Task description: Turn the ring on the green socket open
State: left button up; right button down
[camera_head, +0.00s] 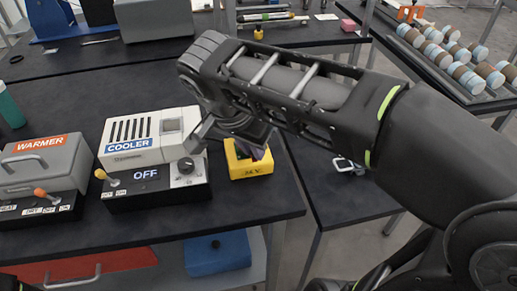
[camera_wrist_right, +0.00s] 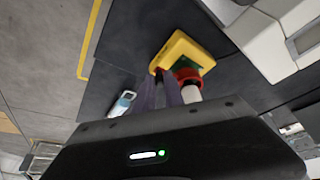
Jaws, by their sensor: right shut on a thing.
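A yellow box (camera_head: 248,168) stands near the table's front edge, right of the cooler. In the right wrist view the yellow box (camera_wrist_right: 184,48) shows a green socket (camera_wrist_right: 185,63) with a red ring (camera_wrist_right: 187,76) around it. A white cylinder (camera_wrist_right: 191,93) comes out from the ring toward the camera. My right gripper (camera_head: 253,148) reaches down over the box and covers the socket and ring in the head view. Its purplish fingers (camera_wrist_right: 166,92) are at the ring and shut on it, with the contact partly hidden. My left gripper is not in view.
The white cooler (camera_head: 130,139) on its black base, reading OFF, stands close left of the box. The grey warmer (camera_head: 42,165) is farther left. A small light clip-like object (camera_head: 347,165) lies on the table to the right. A blue box (camera_head: 217,254) sits below.

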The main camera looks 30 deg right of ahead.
jog(key=shift+w+a+m, duration=0.1)
jog(key=shift+a+m, duration=0.05)
jog(key=shift+m, duration=0.15)
jog(key=c, duration=1.4)
grip_release()
jog(key=shift+c, duration=0.2)
jog(key=shift+r, duration=0.1)
jog(key=p+v, duration=0.5)
jog(key=v, duration=0.2)
jog(key=shift+a+r+p, duration=0.25)
jog(key=shift+p, duration=0.1)
